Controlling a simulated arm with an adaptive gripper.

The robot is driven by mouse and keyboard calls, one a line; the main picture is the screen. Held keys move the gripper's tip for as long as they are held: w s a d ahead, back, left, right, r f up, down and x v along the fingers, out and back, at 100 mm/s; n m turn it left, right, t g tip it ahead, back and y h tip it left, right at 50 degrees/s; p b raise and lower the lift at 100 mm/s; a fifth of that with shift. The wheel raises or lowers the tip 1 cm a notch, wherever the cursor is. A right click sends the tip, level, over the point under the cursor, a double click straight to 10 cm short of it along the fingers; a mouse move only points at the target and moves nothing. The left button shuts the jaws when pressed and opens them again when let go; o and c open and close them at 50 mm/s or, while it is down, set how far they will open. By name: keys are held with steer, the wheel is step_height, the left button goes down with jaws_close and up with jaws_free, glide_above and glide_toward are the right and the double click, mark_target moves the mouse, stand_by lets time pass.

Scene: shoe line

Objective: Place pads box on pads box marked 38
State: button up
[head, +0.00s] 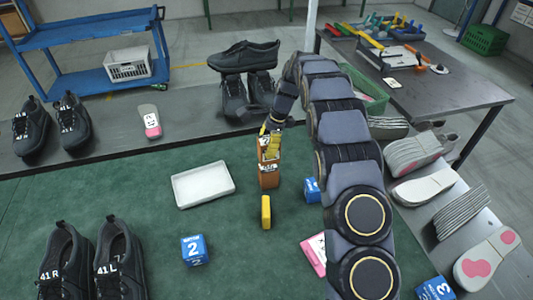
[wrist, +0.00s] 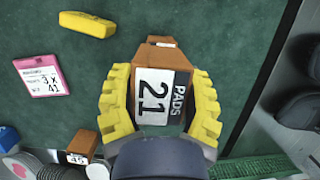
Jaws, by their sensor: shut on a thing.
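My gripper (wrist: 161,102) has yellow finger pads closed on both sides of a brown pads box (wrist: 160,92). In the head view, the gripper (head: 270,135) points down over a small upright stack of brown at the mat's middle. The lower brown box (head: 268,178) of this stack stands on the green mat, with a label too small to read. The held box is right above it; I cannot tell whether they touch. Another brown box (wrist: 82,146) with a partly hidden white label shows at lower left in the wrist view.
A yellow block (head: 266,212) lies in front of the stack. A white tray (head: 203,185) lies to its left. Blue cubes (head: 194,249) and a pink-edged card (head: 315,252) are nearby. Black shoes (head: 65,262) stand front left. My arm hides the mat's right side.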

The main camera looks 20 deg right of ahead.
steer(key=shift+w+f, duration=0.2)
steer(key=shift+f, duration=1.6)
steer(key=shift+f, duration=0.15)
steer(key=o, duration=1.1)
steer(key=v, duration=1.2)
steer(key=shift+r, duration=0.25)
